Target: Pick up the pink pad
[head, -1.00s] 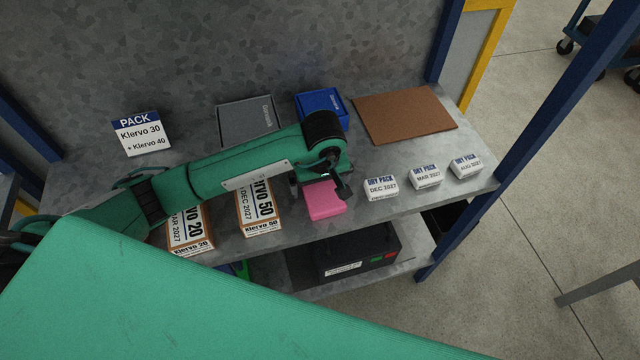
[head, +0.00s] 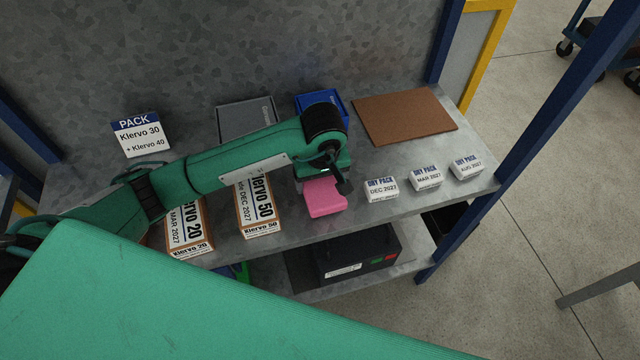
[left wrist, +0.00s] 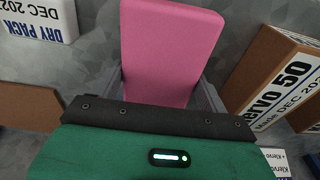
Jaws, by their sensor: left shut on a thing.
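The pink pad (head: 324,198) is a flat block near the front edge of the shelf, left of the small dry packs. My left gripper (head: 322,183) reaches down over it from behind, and its wrist hides the pad's rear part. In the left wrist view the pad (left wrist: 168,50) lies between the two grey fingers (left wrist: 168,88), which are shut on its sides. I cannot tell whether the pad is clear of the shelf surface. My right gripper is not in view.
Dry pack boxes (head: 381,188) stand close on the right. The Klervo 50 box (head: 259,208) and Klervo 20 box (head: 188,230) are on the left. Behind are a blue tray (head: 340,101), a grey tray (head: 240,120) and a brown board (head: 405,115). A blue post (head: 520,130) bounds the right.

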